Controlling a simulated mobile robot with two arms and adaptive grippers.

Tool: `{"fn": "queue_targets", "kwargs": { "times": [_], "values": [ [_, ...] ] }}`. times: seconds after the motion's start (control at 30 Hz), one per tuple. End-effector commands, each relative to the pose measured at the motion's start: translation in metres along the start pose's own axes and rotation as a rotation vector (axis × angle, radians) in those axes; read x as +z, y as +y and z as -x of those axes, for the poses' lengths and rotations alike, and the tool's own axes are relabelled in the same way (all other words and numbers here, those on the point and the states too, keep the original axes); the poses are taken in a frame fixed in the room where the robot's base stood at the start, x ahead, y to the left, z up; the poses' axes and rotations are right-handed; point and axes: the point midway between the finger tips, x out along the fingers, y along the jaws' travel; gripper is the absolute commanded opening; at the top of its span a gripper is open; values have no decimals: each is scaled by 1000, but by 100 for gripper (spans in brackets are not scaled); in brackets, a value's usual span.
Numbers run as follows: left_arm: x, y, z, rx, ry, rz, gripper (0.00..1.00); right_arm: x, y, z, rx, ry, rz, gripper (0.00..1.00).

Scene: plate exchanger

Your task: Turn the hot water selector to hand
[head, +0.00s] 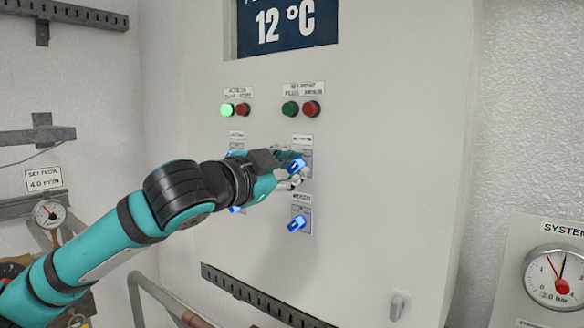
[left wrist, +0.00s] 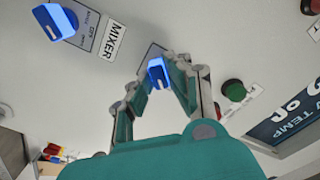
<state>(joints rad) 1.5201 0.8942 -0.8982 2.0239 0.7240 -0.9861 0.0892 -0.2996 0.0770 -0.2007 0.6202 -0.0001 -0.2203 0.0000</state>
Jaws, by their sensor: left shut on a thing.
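My left gripper (head: 293,171) is at the upper right blue selector (head: 298,165) on the white cabinet front. In the left wrist view, the two fingers of my left gripper (left wrist: 159,78) are shut on this blue selector knob (left wrist: 157,70), one on each side. The small label above this selector (head: 302,139) is too small to read surely. A second blue selector (head: 297,223) sits below it; in the left wrist view a blue selector (left wrist: 57,22) stands beside a MIXER label (left wrist: 115,38). My right gripper is not in view.
Two left selectors are mostly hidden behind my left arm. A lit green lamp (head: 227,110), red buttons (head: 312,109) and a green button (head: 290,109) sit above. A display (head: 287,25) reads 12 °C. A rail (head: 262,297) runs along the cabinet bottom.

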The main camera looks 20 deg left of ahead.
Motion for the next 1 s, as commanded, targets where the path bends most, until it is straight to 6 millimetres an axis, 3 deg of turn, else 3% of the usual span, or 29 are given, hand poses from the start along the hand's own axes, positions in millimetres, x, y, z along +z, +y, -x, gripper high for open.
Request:
{"fn": "queue_targets", "kwargs": {
  "times": [0.37, 1.0],
  "values": [
    [1, 1, -1, 1, 1, 213, 0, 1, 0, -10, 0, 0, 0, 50],
    [2, -2, -1, 2, 1, 819, 0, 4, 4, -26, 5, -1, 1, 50]
  ]
}}
